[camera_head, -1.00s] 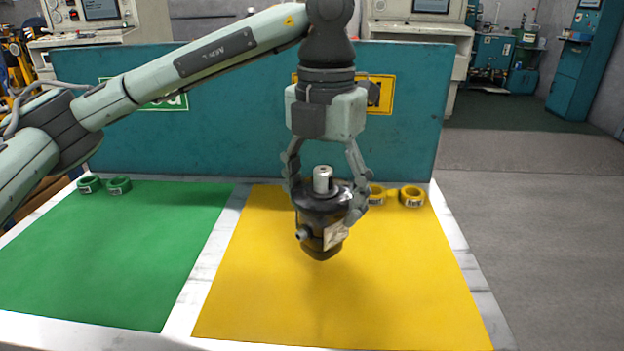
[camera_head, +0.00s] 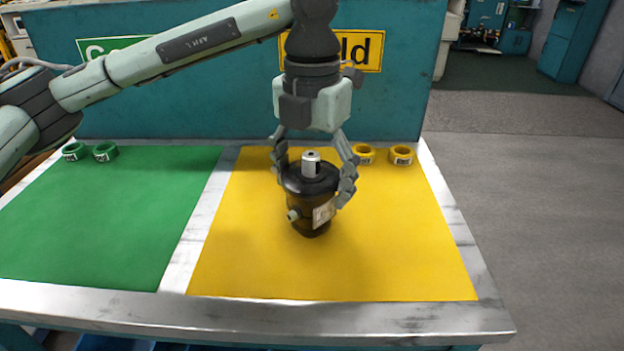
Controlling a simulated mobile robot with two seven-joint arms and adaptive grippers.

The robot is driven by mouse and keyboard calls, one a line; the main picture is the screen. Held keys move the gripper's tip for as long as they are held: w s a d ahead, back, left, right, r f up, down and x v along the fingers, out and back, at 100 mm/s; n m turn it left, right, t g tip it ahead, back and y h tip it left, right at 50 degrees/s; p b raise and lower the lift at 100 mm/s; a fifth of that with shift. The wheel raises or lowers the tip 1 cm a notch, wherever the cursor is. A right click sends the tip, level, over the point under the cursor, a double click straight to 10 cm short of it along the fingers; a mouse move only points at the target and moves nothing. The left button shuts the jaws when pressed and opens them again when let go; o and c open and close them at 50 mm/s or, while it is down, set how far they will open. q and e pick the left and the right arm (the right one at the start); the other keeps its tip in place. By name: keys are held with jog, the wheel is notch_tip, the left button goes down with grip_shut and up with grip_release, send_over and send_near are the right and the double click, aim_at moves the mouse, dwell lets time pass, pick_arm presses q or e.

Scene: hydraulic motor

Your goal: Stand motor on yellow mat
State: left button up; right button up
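The motor (camera_head: 311,193) is a dark cylinder with a light metal shaft on top, a small side port and a pale label. It is upright over the middle of the yellow mat (camera_head: 400,250). Its base is at or very near the mat; I cannot tell whether it bears its full weight. My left gripper (camera_head: 313,182) reaches down from above and appears shut on the motor, one finger at each side of its upper body. The left finger partly covers the motor's edge. My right gripper is not in view.
A green mat (camera_head: 110,220) lies to the left on the same table (camera_head: 330,318). Green rings (camera_head: 105,152) and yellow rings (camera_head: 401,155) stand along the back. A teal panel (camera_head: 225,105) with signs rises behind. The yellow mat is clear around the motor.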

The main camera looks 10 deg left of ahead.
pick_arm(q)
jog(key=shift+o, duration=0.9)
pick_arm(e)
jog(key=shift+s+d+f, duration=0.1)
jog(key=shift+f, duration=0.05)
pick_arm(q)
jog(key=shift+r, duration=0.15)
jog(key=shift+r, duration=0.2)
notch_tip(320, 180, up, 11)
jog(key=shift+f, duration=0.1)
jog(key=shift+r, duration=0.45)
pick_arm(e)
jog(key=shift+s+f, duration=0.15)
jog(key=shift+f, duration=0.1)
